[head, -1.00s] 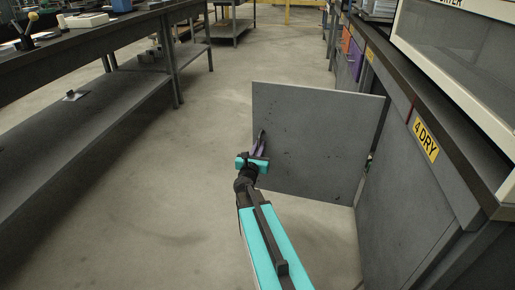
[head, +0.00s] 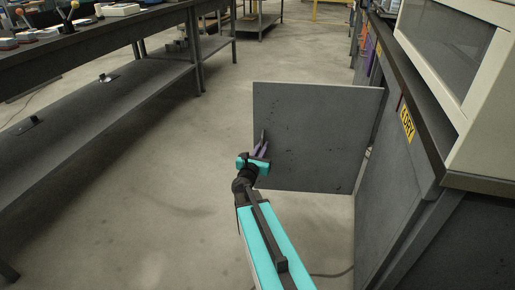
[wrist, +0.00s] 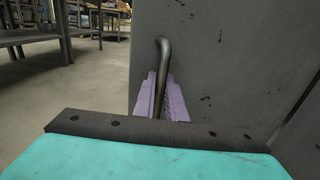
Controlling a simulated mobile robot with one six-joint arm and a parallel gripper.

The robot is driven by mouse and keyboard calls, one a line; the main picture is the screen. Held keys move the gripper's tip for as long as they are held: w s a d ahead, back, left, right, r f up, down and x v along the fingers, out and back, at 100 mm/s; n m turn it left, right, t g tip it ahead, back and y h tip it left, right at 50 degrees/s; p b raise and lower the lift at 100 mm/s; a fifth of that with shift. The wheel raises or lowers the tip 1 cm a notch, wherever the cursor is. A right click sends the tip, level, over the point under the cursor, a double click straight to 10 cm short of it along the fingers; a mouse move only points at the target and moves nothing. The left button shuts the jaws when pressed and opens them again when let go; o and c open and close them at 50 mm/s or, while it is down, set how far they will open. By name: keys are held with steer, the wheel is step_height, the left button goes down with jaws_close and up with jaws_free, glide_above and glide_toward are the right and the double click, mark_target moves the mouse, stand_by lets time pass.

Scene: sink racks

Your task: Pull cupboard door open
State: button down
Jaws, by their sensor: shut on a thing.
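The grey cupboard door (head: 318,135) stands swung out from the cabinet on the right, roughly square to the cabinet front. My gripper (head: 262,146) is at the door's left, free edge. In the wrist view, its purple fingers (wrist: 161,98) are shut around the dark bar handle (wrist: 164,52), whose bent upper end rises above them. The door face (wrist: 236,55) fills the right of the wrist view. The lower part of the handle is hidden behind my gripper.
The dark cabinet (head: 385,185) with a yellow label (head: 407,124) runs along the right. A long dark bench with a lower shelf (head: 90,100) lines the left. Open concrete floor (head: 170,190) lies between them.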

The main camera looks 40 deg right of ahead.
steer(key=shift+a, duration=0.15)
steer(key=c, duration=1.8)
jaws_free()
steer(key=shift+s, duration=0.1)
steer(key=shift+p+v, duration=5.75)
steer(key=shift+v, duration=1.05)
